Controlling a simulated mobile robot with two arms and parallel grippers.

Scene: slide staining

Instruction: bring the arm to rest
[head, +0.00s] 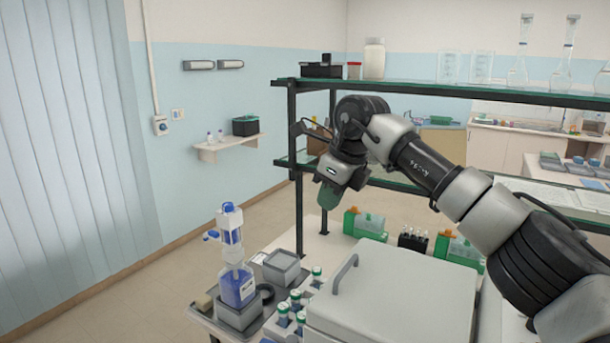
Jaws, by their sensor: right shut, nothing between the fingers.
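My right arm reaches in from the right across the shelf. My right gripper (328,196) points down, with dark green fingertips, in front of the shelf's left part and above the bench. It is shut and I see nothing held in it. Its fingertips are small in the picture and look clear of the things on the bench below. My left gripper is not in view.
Below stand a bottle with blue liquid and a pump top (237,285), several green-capped vials (297,300), a large grey box with a handle (395,300) and green-and-orange boxes (366,223). Glass shelves (450,93) with glassware lie behind the arm. Open floor lies left.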

